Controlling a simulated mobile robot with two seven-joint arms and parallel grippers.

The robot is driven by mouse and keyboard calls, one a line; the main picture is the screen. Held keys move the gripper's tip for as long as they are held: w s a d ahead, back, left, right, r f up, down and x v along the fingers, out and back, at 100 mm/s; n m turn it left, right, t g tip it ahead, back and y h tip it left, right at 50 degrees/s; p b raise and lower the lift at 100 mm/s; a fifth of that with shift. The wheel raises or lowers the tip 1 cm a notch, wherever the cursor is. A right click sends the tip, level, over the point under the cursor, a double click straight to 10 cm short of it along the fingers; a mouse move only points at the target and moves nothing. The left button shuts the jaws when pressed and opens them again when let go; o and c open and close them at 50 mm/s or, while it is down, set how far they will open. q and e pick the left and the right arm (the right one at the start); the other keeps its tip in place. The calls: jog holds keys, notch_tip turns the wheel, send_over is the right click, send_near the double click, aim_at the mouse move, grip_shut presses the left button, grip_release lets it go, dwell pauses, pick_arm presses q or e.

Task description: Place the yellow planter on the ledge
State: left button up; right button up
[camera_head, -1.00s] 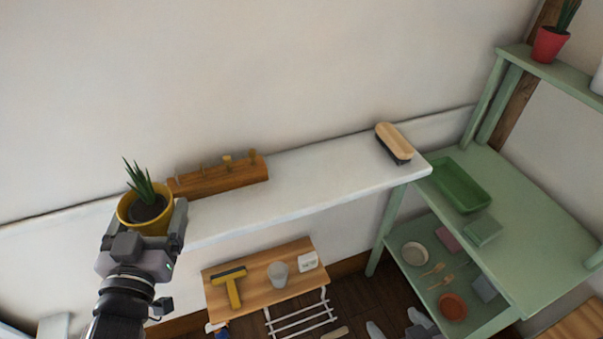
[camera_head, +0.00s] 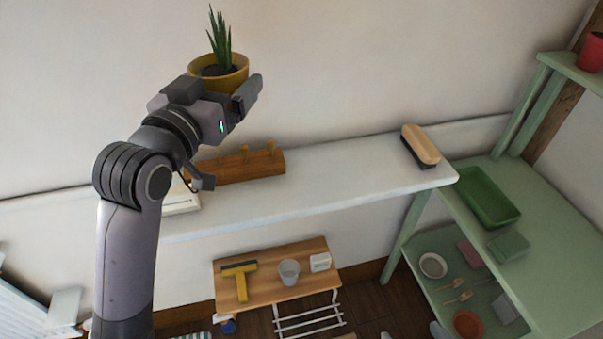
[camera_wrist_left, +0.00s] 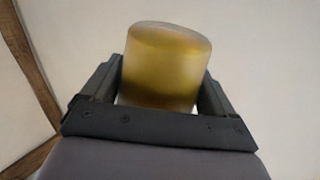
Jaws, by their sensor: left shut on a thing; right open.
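The yellow planter (camera_head: 222,76) holds dark soil and a spiky green plant, and it is upright. My left gripper (camera_head: 243,97) is shut on it and holds it up in front of the wall, in the picture above the white ledge (camera_head: 330,189). In the left wrist view the planter's yellow side (camera_wrist_left: 165,68) sits between the two dark fingers (camera_wrist_left: 160,92). The ledge runs along the wall, with part of its left end hidden behind my left arm.
A wooden peg block (camera_head: 240,168) stands on the ledge behind my wrist, and a brush (camera_head: 421,146) lies near its right end. The ledge between them is clear. Below is a wooden table (camera_head: 268,300) with a yellow squeegee and a cup. A green shelf unit (camera_head: 530,215) stands at right.

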pick_arm(q)
notch_tip(320, 180, down, 20)
jog(key=shift+r+b, duration=0.2)
jog(key=shift+b, duration=1)
jog(key=shift+f, duration=0.2)
jog(key=o, duration=0.8)
